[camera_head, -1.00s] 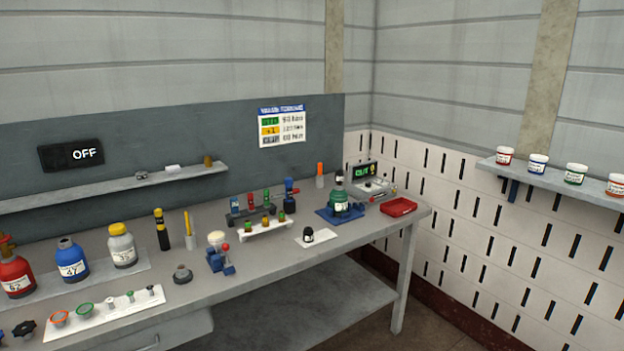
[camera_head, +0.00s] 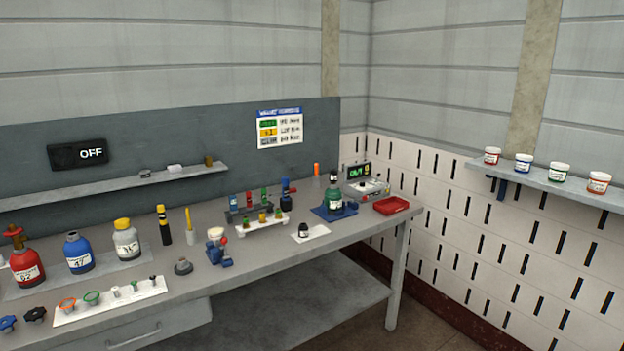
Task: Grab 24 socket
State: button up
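No label reading 24 is legible, so I cannot tell which thing is the 24 socket. A small dark grey round piece (camera_head: 183,266) with a raised centre stands alone on the grey bench (camera_head: 262,257). A white strip (camera_head: 150,293) at the front left holds several small pieces, including an orange ring (camera_head: 67,305), a green ring (camera_head: 91,297) and small grey, green and black pieces. A small black-capped jar (camera_head: 304,230) sits on a white card. My gripper does not show in this view.
Red (camera_head: 27,267), blue (camera_head: 78,254) and yellow-capped (camera_head: 126,240) bottles stand at the left. A blue device (camera_head: 219,249), a vial rack (camera_head: 262,222), a green flask (camera_head: 334,201) and a red tray (camera_head: 391,206) are further right. Wall shelves hold small items and jars.

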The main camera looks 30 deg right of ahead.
aim_at(333, 174)
jog(key=u, duration=0.05)
jog(key=i, duration=1)
jog(key=u, duration=0.15)
jog(key=k, duration=0.9)
jog(key=z, duration=0.2)
jog(key=i, duration=0.35)
